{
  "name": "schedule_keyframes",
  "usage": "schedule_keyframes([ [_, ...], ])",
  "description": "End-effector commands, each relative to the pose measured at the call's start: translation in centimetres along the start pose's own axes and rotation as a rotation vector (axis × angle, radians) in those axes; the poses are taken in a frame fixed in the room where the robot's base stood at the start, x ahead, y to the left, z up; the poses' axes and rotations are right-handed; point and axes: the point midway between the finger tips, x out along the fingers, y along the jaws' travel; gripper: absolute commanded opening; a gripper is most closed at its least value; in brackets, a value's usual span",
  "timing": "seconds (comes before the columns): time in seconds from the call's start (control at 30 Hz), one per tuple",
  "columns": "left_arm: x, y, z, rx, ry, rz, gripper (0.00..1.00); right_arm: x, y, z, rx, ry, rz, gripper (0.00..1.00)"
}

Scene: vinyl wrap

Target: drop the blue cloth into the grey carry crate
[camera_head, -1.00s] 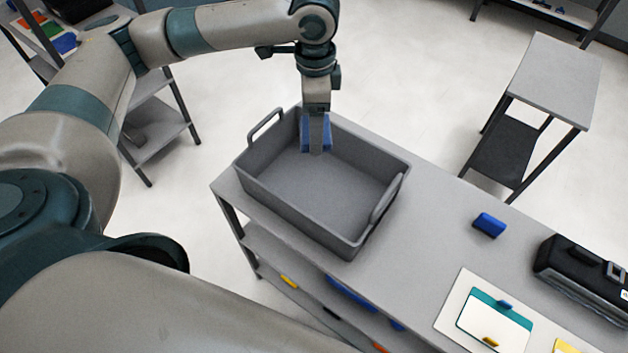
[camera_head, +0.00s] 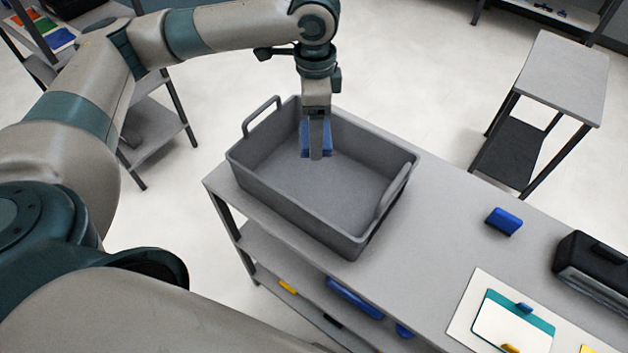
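The grey carry crate (camera_head: 300,222) stands at the left end of the grey table, with a raised handle at each end. My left gripper (camera_head: 318,153) points down over the crate's far inner part. It is shut on the blue cloth (camera_head: 304,140), which shows on both sides of the near finger. The cloth is at or below the level of the far rim; I cannot tell whether it touches the crate floor. The visible floor of the crate is bare. My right gripper is out of view.
A small blue block (camera_head: 504,221) lies on the table right of the crate. Shelves below hold small items. A separate side table (camera_head: 562,75) stands at the right.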

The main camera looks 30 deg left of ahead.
Motion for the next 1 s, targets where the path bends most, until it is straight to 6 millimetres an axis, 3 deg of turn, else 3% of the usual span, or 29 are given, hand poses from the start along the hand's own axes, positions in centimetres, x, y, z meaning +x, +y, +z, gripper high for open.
schedule_keyframes([
  [0.43, 0.33, -0.01, 0.01, 0.000, 0.000, -0.001, 0.48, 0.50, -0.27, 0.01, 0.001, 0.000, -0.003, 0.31],
  [0.47, 0.33, -0.01, 0.00, 0.000, 0.000, -0.001, 0.74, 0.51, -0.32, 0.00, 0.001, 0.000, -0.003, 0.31],
  [0.53, 0.33, -0.01, 0.00, 0.000, 0.000, -0.001, 0.91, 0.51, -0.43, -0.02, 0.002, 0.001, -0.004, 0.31],
  [1.0, -0.18, -0.06, -0.04, 0.000, 0.001, -0.002, 0.91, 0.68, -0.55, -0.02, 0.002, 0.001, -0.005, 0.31],
])
